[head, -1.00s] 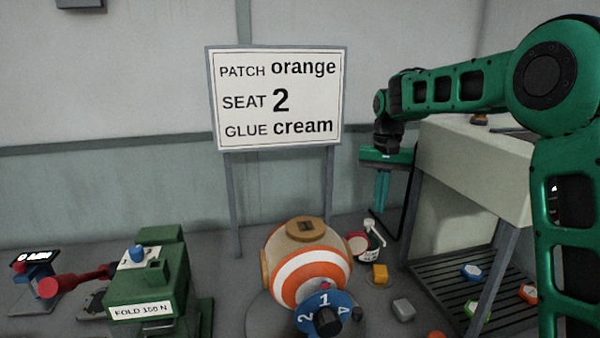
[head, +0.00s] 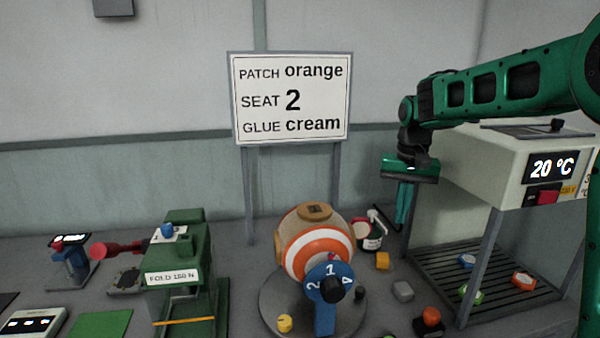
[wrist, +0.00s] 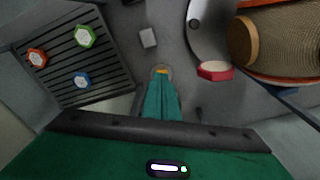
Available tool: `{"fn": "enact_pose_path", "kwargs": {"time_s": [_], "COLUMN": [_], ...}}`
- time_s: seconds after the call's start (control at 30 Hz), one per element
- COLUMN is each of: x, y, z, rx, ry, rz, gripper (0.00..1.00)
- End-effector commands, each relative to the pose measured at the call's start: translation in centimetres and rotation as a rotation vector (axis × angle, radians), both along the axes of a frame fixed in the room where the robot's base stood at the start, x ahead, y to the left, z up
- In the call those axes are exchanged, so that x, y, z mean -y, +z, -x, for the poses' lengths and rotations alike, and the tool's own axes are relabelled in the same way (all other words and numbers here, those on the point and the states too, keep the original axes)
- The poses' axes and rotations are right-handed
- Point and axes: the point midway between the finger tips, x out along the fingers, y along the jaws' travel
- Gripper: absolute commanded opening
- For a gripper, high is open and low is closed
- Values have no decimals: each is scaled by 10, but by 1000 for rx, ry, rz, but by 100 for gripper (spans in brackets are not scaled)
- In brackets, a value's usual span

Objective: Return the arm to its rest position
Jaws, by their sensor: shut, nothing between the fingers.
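My gripper (head: 403,222) hangs from the green arm at the right in the head view, fingers pointing down. Its fingers are together with nothing between them.
A sign (head: 290,98) reads patch orange, seat 2, glue cream. A box (head: 515,165) showing 20 °C stands over a slatted rack (head: 480,275) with several hexagonal pieces. A green press (head: 185,260) stands left. A blue numbered dial (head: 328,283) fronts the ball. A glue pot (head: 371,240) stands near my gripper.

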Motion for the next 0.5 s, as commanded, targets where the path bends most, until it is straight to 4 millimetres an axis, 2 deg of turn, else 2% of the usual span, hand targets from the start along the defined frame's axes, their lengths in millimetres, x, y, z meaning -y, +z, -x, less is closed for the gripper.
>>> {"fn": "enact_pose_path", "kwargs": {"time_s": [0.17,0.5], "x": [10,33], "y": [1,-21], "z": [33,133], "rx": [51,200], "ry": [40,162], "rz": [4,30], "gripper": [0,0]}}
